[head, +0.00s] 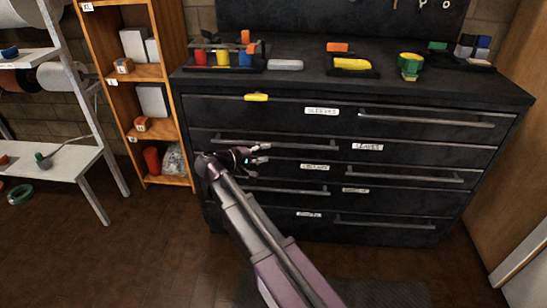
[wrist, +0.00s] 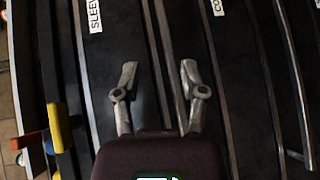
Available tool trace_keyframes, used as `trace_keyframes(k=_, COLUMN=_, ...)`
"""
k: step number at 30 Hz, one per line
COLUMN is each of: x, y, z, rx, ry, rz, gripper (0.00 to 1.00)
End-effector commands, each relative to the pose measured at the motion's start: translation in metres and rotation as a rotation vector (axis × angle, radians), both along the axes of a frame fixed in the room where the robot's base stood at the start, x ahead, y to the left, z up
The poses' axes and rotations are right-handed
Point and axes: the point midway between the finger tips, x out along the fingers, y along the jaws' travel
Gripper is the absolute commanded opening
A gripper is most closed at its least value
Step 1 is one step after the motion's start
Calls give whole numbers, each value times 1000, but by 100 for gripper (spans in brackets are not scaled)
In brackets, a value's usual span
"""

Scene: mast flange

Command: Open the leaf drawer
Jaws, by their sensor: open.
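The black drawer chest (head: 340,110) stands against the wall in the head view. Its second drawer from the top bears a small label (head: 367,147) that seems to read LEAVES, and a long bar handle (head: 290,144) on its left part. The drawers look shut. My gripper (head: 265,153) is in front of the chest's left part, just below this handle in the picture. In the wrist view my gripper (wrist: 158,76) is open, fingers apart, with a long bar (wrist: 173,60) running between them, apparently the handle. I cannot tell whether the fingers touch it.
Other drawers have bar handles, one on top at right (head: 425,119) and one below my gripper (head: 290,190). Trays and parts lie on top.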

Motion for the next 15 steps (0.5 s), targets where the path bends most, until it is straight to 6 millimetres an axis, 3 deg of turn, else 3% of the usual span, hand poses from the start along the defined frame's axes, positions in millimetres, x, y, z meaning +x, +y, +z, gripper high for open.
trace_keyframes(k=1, x=2, y=13, z=-16, rx=-22, ry=-16, rz=16, gripper=54)
trace_keyframes(k=6, x=1, y=44, z=-27, rx=-89, ry=-69, rz=56, gripper=54)
trace_keyframes(k=15, x=-2, y=73, z=-33, rx=-148, ry=-120, rz=92, gripper=54)
